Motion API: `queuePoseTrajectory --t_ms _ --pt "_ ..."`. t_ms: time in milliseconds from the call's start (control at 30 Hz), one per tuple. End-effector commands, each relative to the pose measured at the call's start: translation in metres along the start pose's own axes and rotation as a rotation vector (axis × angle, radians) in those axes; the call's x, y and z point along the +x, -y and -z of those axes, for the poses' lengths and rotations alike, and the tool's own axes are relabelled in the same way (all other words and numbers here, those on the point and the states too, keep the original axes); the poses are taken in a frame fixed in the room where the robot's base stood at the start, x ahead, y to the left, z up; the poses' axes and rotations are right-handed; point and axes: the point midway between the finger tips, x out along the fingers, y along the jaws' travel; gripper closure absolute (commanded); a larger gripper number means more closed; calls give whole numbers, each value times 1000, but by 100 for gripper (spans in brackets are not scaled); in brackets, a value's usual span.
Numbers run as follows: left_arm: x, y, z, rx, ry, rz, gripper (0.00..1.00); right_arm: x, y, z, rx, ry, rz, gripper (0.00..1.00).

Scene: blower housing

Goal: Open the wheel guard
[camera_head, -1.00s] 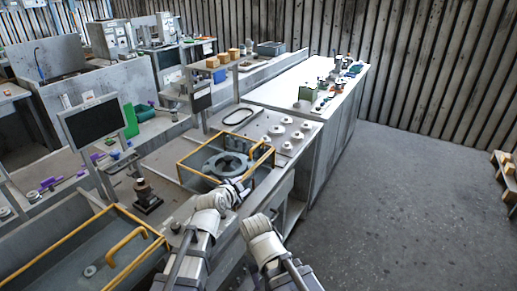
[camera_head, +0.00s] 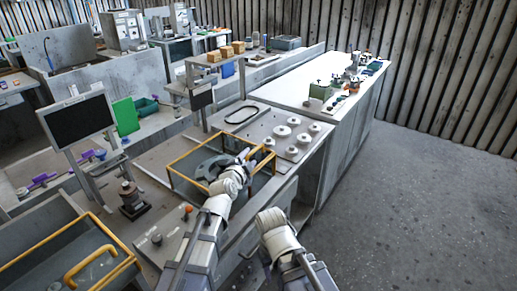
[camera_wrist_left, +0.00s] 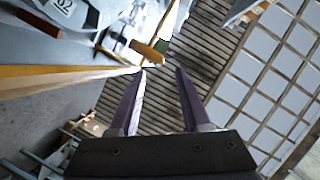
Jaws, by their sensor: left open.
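The wheel guard (camera_head: 183,181) is a yellow-framed box with see-through sides on the workbench, around a grey round wheel housing (camera_head: 210,163). It looks closed over the housing. My left gripper (camera_head: 249,157) is at the guard's right side, close to its upper yellow rail; my wrist hides part of the near side. In the left wrist view, my left gripper (camera_wrist_left: 160,72) has its two dark fingers apart with nothing between them. A yellow rail of the guard (camera_wrist_left: 65,76) runs left of the fingers, and a yellow piece (camera_wrist_left: 147,52) lies just beyond the left fingertip. My right gripper is not visible.
Several white round knobs (camera_head: 292,121) sit on the bench top to the right of the guard. A monitor (camera_head: 79,118) and a dark-based stand (camera_head: 133,205) are to its left. A second yellow-railed tray (camera_head: 65,235) is at lower left. Open floor (camera_head: 430,200) lies right.

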Motion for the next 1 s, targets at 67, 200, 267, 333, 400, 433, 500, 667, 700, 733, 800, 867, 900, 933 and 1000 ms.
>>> queuePoseTrajectory --t_ms 67,200,267,333,400,433,500,667,700,733,800,867,900,933,1000 --pt "0 0 0 0 0 0 53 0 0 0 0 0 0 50" --pt "5 0 0 0 0 0 53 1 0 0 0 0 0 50" --pt "9 0 0 1 0 0 53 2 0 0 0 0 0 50" --pt "16 0 -1 1 0 0 53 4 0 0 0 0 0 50" --pt "25 0 -1 0 0 0 53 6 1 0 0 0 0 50" --pt "30 0 -1 0 0 0 53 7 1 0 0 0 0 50" --pt "41 -1 -1 0 0 0 53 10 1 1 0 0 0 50" --pt "66 -1 -1 0 0 0 53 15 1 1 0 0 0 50" --pt "71 -1 -1 0 0 0 53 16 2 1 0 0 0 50" --pt "74 -1 0 0 0 0 53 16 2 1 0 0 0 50" --pt "78 0 0 0 0 0 53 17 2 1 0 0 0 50" --pt "79 0 0 0 0 0 53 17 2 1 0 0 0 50" --pt "79 0 0 0 0 0 53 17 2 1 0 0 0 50" --pt "79 0 0 0 0 0 53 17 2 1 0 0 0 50" --pt "78 0 0 0 0 0 53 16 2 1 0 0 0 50"
